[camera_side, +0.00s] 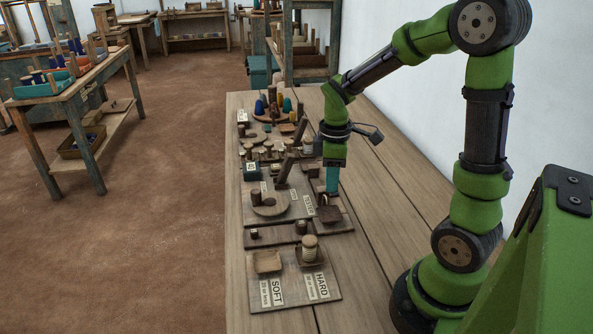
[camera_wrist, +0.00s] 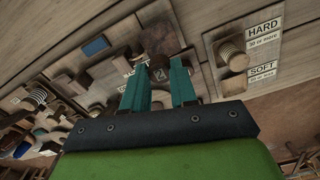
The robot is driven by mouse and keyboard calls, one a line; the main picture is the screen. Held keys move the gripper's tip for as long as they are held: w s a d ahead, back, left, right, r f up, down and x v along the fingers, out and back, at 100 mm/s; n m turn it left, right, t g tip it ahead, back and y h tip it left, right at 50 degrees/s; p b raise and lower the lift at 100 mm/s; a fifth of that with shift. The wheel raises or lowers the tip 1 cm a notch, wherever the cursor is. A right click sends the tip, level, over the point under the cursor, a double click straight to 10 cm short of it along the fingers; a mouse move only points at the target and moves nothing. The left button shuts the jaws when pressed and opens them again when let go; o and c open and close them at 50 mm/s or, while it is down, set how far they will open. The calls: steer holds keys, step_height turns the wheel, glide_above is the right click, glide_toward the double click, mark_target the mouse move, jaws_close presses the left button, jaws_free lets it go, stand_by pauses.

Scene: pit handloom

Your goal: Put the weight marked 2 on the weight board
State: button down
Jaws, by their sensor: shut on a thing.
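My gripper (camera_side: 332,188) points down over the right side of the row of boards in the side view. In the side view I cannot make out the weight apart from the fingers. A small dark square tray (camera_side: 329,214) is just below the fingertips, on a brown board (camera_side: 345,224). I cannot tell which board is the weight board, or whether the weight touches anything.
A board marked SOFT and HARD (camera_side: 292,294) lies at the near end, with a thread spool (camera_side: 310,243) on its HARD side. Left of my gripper is a board with a round disc (camera_side: 269,206) and a leaning dark bar. Several spools and cones stand farther back. The table's right side is clear.

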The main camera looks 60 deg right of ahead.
steer(key=w+a, duration=0.8)
steer(key=a, duration=0.3)
step_height(320, 180, down, 10)
steer(key=shift+s+d+r, duration=0.1)
steer(key=shift+s+r, duration=0.05)
steer(key=c, duration=0.9)
jaws_free()
